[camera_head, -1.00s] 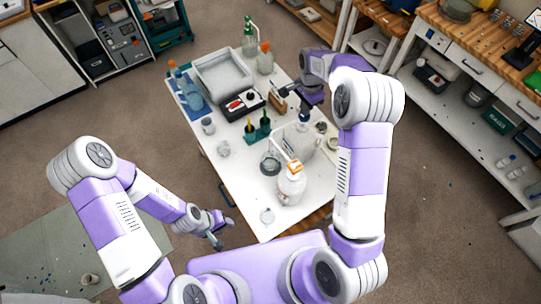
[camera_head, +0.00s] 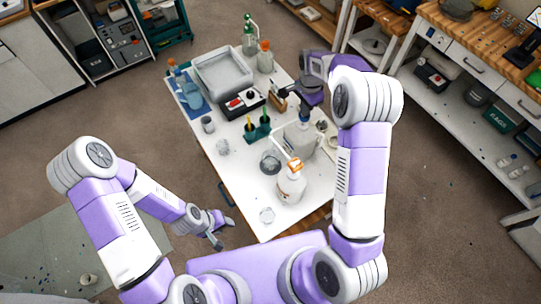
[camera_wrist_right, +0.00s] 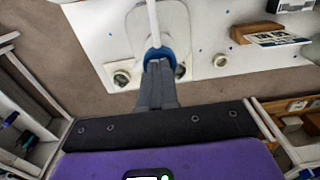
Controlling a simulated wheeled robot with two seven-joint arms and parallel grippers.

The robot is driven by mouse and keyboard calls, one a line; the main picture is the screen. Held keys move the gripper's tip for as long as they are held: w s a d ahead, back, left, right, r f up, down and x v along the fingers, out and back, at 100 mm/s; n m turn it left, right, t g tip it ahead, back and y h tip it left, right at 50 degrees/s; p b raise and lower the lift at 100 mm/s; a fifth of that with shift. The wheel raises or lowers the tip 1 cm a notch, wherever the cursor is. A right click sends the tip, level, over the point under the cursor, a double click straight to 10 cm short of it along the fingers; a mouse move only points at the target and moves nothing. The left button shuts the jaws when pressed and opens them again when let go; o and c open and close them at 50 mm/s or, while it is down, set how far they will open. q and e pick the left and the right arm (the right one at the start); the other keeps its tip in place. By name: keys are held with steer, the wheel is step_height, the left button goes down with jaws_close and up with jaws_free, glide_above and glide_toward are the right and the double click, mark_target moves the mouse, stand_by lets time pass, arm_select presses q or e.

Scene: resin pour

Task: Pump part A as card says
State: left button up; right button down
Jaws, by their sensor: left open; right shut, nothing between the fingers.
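My right gripper (camera_head: 304,108) is over the pump head, with shut fingers. In the right wrist view, the gripper fingers (camera_wrist_right: 160,75) meet the blue pump head (camera_wrist_right: 158,54); whether they press on it I cannot tell. The card (camera_wrist_right: 278,38) leans in a wooden holder (camera_wrist_right: 252,32); its text is unreadable. My left gripper (camera_head: 217,240) is open and empty beside the table's front-left edge.
A second bottle (camera_head: 291,187) with an orange pump stands nearer to me. A grey tray (camera_head: 222,75), a dark scale-like box (camera_head: 240,103), green holders (camera_head: 257,129) and small clear cups (camera_head: 223,147) are on the table.

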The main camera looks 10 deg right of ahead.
steer(key=shift+f+b, duration=0.5)
steer(key=shift+f, duration=0.45)
steer(key=shift+r+p, duration=1.25)
steer(key=shift+r, duration=0.45)
steer(key=shift+f+b, duration=0.4)
steer(key=shift+f, duration=0.3)
steer(key=shift+r+p, duration=0.5)
steer(key=shift+r, duration=0.25)
step_height(320, 180, up, 6)
steer(key=p, duration=0.4)
